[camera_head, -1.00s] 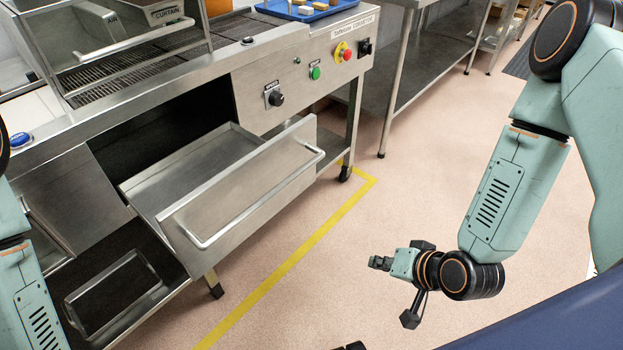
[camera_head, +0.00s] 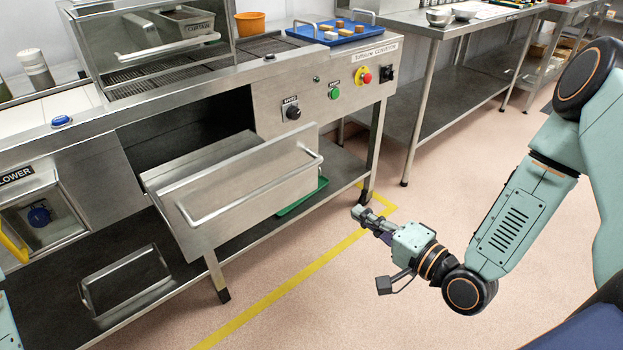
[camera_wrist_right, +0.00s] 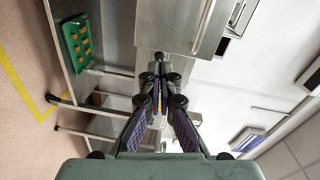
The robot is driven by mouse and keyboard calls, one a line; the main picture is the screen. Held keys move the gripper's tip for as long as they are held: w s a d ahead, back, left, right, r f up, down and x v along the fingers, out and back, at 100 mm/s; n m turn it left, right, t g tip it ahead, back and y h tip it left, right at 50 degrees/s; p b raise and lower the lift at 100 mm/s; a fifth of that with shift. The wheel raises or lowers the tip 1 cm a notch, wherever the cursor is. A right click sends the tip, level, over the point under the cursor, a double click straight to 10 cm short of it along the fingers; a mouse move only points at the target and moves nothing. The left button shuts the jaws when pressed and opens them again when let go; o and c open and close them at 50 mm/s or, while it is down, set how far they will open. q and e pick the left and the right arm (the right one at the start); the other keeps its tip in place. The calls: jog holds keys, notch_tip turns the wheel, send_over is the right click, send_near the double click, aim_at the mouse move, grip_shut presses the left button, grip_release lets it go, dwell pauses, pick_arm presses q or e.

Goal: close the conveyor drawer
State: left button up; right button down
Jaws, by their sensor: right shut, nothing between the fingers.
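The conveyor drawer (camera_head: 250,180) is a steel drawer pulled out from the front of the conveyor, with a long bar handle (camera_head: 262,194) across its front. In the right wrist view the drawer front (camera_wrist_right: 170,22) shows at the top, with its handle (camera_wrist_right: 204,22) along it. My right gripper (camera_head: 358,211) is shut and empty, to the right of the drawer and apart from it in the head view. My left gripper is out of the picture; only a bit of my left arm shows at the lower left.
The conveyor panel has a black knob (camera_head: 293,112), a green button (camera_head: 334,93) and a red stop button (camera_head: 366,78). A green tray (camera_head: 303,197) lies on the shelf below the drawer. A blue tray (camera_head: 345,39) sits on top. Floor (camera_head: 400,260) before the conveyor is clear.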

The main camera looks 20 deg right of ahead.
jog(key=r, duration=0.1)
jog(key=m+b, duration=0.2)
jog(key=b, duration=0.3)
send_near(312, 175)
jog(key=w+a+r, duration=0.2)
jog(key=w+a, duration=0.2)
jog(key=shift+w+a+r+t, duration=0.15)
jog(key=shift+w+t, duration=0.1)
jog(key=shift+w, duration=0.15)
jog(key=shift+w+a+r+t, duration=0.15)
jog(key=shift+w+t, duration=0.1)
jog(key=shift+w, duration=0.15)
jog(key=shift+f, duration=0.1)
